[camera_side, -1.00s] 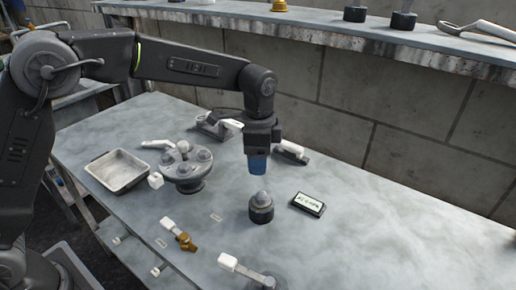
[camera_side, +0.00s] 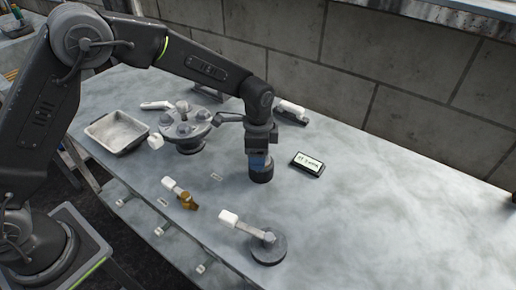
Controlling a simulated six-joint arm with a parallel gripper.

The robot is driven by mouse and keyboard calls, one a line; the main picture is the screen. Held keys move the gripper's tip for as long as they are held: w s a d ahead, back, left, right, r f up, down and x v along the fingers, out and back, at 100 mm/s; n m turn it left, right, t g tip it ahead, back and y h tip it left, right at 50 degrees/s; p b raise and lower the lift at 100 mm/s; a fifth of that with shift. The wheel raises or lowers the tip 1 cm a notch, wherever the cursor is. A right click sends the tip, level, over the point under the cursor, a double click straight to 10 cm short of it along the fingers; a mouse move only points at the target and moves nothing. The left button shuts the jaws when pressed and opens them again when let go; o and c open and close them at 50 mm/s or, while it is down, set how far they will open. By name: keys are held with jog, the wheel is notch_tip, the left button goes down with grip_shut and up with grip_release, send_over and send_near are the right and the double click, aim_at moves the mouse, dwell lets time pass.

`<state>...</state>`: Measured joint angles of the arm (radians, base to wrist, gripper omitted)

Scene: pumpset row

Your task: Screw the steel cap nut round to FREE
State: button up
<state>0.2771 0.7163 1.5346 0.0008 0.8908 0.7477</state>
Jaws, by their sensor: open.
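The steel cap nut stood as a grey dome on a dark round base (camera_side: 262,177) in the earlier side view. Now my gripper (camera_side: 260,163) is lowered straight over it, and the blue fingers hide the nut. The fingers are open around or just above the nut; contact cannot be told. Only the dark base shows beneath them. A small display (camera_side: 307,163) lies just right of the base, its lettering too small to read.
A round fixture with several domes (camera_side: 184,130) stands left of my gripper, near a shallow metal tray (camera_side: 117,131). A brass valve with a white handle (camera_side: 181,194) and a white-handled lever on a round base (camera_side: 268,246) are nearer the front. The bench's right side is clear.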

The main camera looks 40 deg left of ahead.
jog(key=c, duration=1)
